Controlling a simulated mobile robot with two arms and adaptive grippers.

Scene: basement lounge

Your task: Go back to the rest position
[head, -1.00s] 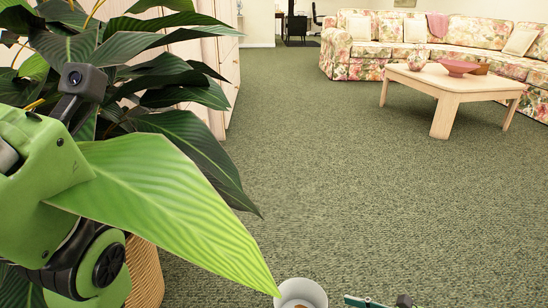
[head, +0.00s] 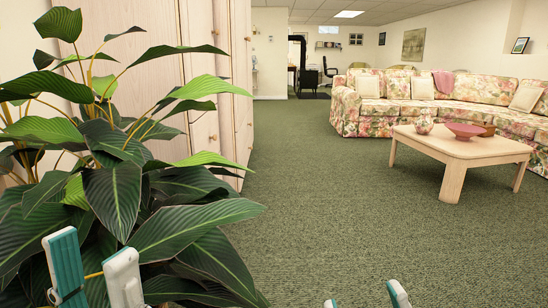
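My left gripper (head: 92,250) shows at the bottom left in the head view. Its two white and teal fingers stand up and apart, with a gap between them. It is in front of the lower leaves of the potted plant, and a yellow stem shows behind the gap. I cannot tell whether it touches a leaf. My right gripper (head: 364,298) shows only as two fingertips at the bottom edge, wide apart over the carpet, with nothing seen between them. The rest of both arms is out of view.
A large leafy plant (head: 115,195) fills the left side, close to me, before a pale wooden cabinet (head: 208,122). A low table (head: 462,148) with a vase (head: 424,124) and a red bowl (head: 466,130) stands at right, near a floral sofa (head: 362,115). Green carpet (head: 335,220) is open ahead.

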